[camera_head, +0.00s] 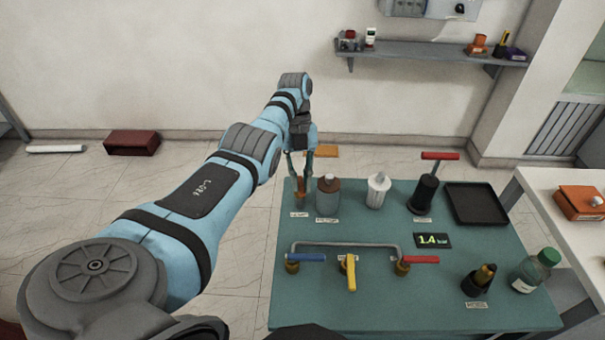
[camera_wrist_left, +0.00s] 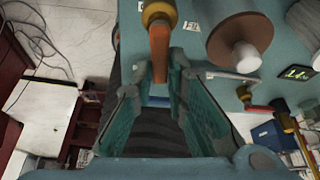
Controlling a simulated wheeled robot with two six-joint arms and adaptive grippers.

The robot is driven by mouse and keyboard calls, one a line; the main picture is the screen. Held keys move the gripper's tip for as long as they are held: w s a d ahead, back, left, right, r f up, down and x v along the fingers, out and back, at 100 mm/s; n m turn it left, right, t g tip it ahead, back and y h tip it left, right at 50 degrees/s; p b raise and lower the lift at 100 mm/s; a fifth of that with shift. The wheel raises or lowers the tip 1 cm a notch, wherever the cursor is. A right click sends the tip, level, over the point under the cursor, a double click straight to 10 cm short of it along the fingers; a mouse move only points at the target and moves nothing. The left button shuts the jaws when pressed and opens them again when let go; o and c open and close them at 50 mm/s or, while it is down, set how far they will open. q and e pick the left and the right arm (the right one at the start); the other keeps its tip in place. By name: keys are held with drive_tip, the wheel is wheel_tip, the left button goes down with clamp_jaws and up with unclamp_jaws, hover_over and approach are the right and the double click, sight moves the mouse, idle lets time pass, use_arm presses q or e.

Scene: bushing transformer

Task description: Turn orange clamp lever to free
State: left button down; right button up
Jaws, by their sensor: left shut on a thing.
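The orange clamp lever (camera_head: 301,184) is at the back left corner of the green table, above a small label. In the left wrist view the lever (camera_wrist_left: 159,45) extends from a brass-coloured fitting (camera_wrist_left: 158,12) toward my gripper. My left gripper (camera_head: 300,166) reaches down over the lever from behind. In the left wrist view its two green fingertips (camera_wrist_left: 160,68) lie on either side of the lever's free end, shut on it. The gripper partly hides the lever in the head view. My right gripper is not in view.
Close right of the lever stands a brown-and-grey bushing (camera_head: 327,198), then a white ribbed insulator (camera_head: 377,190). A red-handled tool (camera_head: 425,188) and a black tray (camera_head: 475,204) are further right. A pipe with blue, yellow and red valve handles (camera_head: 350,246) runs in front.

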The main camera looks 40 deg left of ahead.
use_arm(q)
drive_tip(key=shift+s+f+m, duration=0.1)
drive_tip(key=shift+m, duration=0.3)
drive_tip(key=c, duration=1.6)
unclamp_jaws()
drive_tip(key=shift+a, duration=0.1)
